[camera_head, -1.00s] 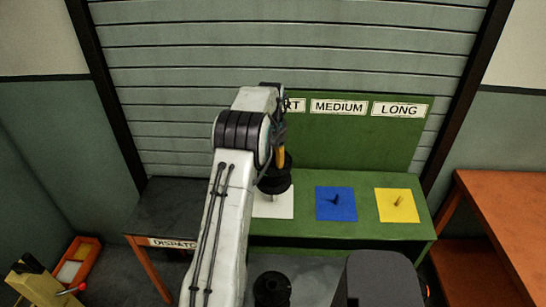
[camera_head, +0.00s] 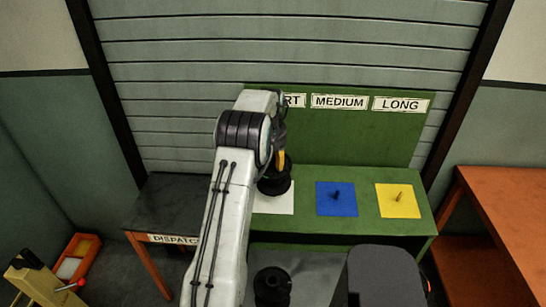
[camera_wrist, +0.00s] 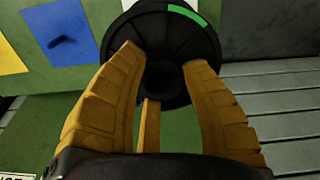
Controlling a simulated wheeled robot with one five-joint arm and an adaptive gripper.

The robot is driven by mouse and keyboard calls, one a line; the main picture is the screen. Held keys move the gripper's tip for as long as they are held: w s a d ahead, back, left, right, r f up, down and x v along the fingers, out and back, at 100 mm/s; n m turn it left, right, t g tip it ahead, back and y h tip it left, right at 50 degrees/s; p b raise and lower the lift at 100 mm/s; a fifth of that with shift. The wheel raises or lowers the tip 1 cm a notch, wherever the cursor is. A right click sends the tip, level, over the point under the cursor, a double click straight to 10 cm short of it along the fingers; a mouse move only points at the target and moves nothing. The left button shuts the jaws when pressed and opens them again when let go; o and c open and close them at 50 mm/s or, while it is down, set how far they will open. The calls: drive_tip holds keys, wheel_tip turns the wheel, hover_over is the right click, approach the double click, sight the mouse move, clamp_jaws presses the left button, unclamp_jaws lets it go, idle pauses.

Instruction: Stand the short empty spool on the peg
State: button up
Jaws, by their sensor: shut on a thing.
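The spool (camera_head: 274,184) is black, with wide flanges and a green mark that shows in the wrist view (camera_wrist: 187,16). It is upright over the white square (camera_head: 284,206) under the partly hidden sign ending in "RT". My gripper (camera_wrist: 163,62) has its yellow fingers shut on the spool's narrow middle. In the head view my arm covers most of the gripper. The white square's peg is hidden by the spool. The spool's lower flange appears at or just above the white square; I cannot tell whether it touches.
The green bench (camera_head: 360,176) also has a blue square (camera_head: 325,208) and a yellow square (camera_head: 408,207), each with a peg. A dark dispatch table (camera_head: 160,210) is at left. Another black spool-like object (camera_head: 272,287) shows below. An orange table (camera_head: 500,210) is at right.

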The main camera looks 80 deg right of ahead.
drive_tip(key=shift+d+f+b, duration=0.2)
drive_tip(key=shift+f+b, duration=0.1)
drive_tip(key=shift+f, duration=0.7)
wheel_tip(320, 180, down, 7)
drive_tip(key=d+b, duration=0.1)
drive_tip(key=b, duration=0.2)
idle(4.1)
drive_tip(key=o, duration=1.3)
drive_tip(key=shift+w+d, duration=0.1)
drive_tip(key=shift+c, duration=0.2)
drive_tip(key=r, duration=0.4)
drive_tip(key=a+r, duration=0.1)
drive_tip(key=r, duration=0.3)
drive_tip(key=a+r, duration=0.1)
drive_tip(key=r, duration=0.2)
drive_tip(key=shift+a+r, duration=0.15)
drive_tip(key=shift+r, duration=0.25)
